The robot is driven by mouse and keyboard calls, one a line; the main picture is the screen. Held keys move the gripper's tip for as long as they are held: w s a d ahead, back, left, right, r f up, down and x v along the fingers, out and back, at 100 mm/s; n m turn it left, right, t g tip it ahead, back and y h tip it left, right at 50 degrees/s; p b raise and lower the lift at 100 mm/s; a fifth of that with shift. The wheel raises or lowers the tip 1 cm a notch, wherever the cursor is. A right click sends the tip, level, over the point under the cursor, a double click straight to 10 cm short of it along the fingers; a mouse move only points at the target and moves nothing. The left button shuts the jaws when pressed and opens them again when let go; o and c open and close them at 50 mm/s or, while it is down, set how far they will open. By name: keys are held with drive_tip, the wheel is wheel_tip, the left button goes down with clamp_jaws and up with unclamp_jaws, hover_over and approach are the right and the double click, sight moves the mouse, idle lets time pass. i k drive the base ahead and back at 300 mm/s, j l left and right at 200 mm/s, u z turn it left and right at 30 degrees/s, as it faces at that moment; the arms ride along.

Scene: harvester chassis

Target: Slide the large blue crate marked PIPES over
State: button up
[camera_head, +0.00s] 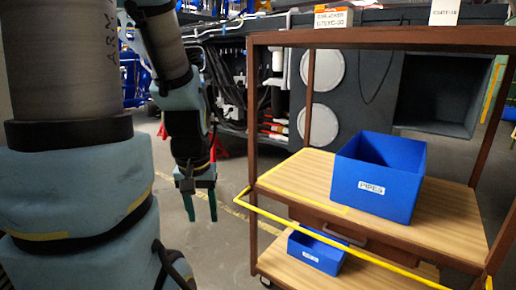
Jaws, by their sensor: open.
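The large blue crate marked PIPES (372,187) stands upright on the upper wooden shelf of a brown-framed cart (300,180). Its white label faces the front, and its open top shows no contents from here. My gripper (202,215) hangs pointing down to the left of the cart, outside its frame. Its two green fingers are apart with nothing between them. It is well clear of the crate, with a cart post between them.
A smaller blue bin (316,254) sits on the cart's lower shelf (385,268). A yellow rail (330,241) runs along the cart's front, and upright posts frame the shelf. Bare shelf lies left of the crate. Dark machinery (355,85) stands behind.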

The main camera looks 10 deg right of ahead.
sight(382, 175)
drive_tip(key=k+l+u, duration=0.1)
drive_tip(key=l, duration=0.5)
drive_tip(key=k+l+u, duration=0.1)
drive_tip(key=l, duration=0.45)
drive_tip(key=k+l, duration=0.25)
drive_tip(key=l, duration=0.35)
drive_tip(key=k+l+u, duration=0.15)
drive_tip(key=l, duration=0.4)
drive_tip(key=k+l+u, duration=0.1)
drive_tip(key=k+l, duration=0.15)
drive_tip(key=l, duration=0.3)
drive_tip(key=k+l+u, duration=0.1)
drive_tip(key=l, duration=0.45)
drive_tip(key=k+l+u, duration=0.1)
drive_tip(key=k+l, duration=0.25)
drive_tip(key=l, duration=0.15)
drive_tip(key=k+l, duration=0.25)
drive_tip(key=l, duration=0.25)
drive_tip(key=i+j, duration=0.5)
drive_tip(key=i, duration=0.25)
drive_tip(key=j+u, duration=0.05)
